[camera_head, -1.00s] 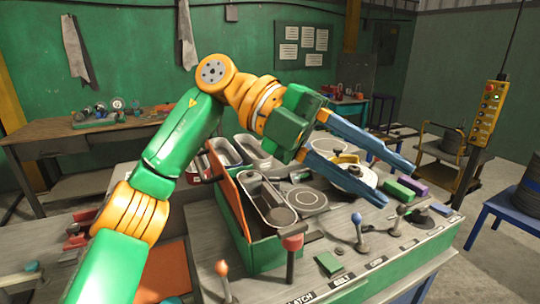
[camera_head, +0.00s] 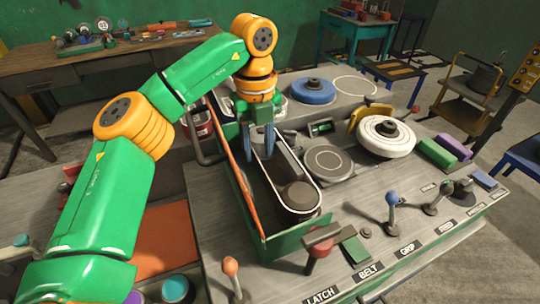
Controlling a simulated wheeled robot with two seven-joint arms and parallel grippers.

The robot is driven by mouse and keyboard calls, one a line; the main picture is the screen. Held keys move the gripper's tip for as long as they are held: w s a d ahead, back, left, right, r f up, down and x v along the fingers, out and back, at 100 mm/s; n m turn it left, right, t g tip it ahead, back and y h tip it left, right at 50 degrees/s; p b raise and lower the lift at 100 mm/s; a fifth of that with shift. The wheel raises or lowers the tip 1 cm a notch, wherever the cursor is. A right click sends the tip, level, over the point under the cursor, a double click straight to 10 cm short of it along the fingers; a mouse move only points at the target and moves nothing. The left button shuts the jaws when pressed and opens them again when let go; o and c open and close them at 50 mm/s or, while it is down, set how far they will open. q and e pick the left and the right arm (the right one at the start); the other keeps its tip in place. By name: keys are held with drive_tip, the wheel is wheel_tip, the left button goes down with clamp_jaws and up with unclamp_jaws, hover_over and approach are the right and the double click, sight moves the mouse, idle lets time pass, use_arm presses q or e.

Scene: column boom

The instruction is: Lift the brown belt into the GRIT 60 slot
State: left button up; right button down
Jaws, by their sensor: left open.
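A long belt loop (camera_head: 309,172) with a pale edge runs inside the open green housing (camera_head: 299,240) in the middle of the bench. It passes around a dark brown-grey drum (camera_head: 298,196) at its near end. I cannot tell for sure that it is the brown belt. My left gripper (camera_head: 260,154) points down at the far end of this loop, open, with its two blue fingers apart. I cannot tell whether the fingers touch the loop or straddle its edge. No slot marked GRIT 60 is readable. My right gripper is not in view.
An orange panel (camera_head: 235,173) stands upright along the housing's left side. Levers with a blue knob (camera_head: 391,196) and an orange knob (camera_head: 230,264) rise from the bench front near labels such as BELT and GRIP. A white wheel (camera_head: 386,137) and a blue disc (camera_head: 313,91) lie right.

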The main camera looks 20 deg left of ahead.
sight(263, 167)
use_arm(q)
drive_tip(key=f, duration=0.1)
drive_tip(key=s+d+f+p, duration=0.1)
drive_tip(key=s+d+f, duration=0.1)
drive_tip(key=shift+d+f+p, duration=0.1)
drive_tip(key=shift+f+p, duration=0.15)
drive_tip(key=shift+p, duration=0.05)
drive_tip(key=shift+f, duration=0.4)
drive_tip(key=shift+w+a+f, duration=0.25)
drive_tip(key=shift+w+a, duration=0.1)
drive_tip(key=shift+w, duration=0.05)
drive_tip(key=c, duration=0.6)
drive_tip(key=shift+s+d+r, duration=0.15)
clamp_jaws()
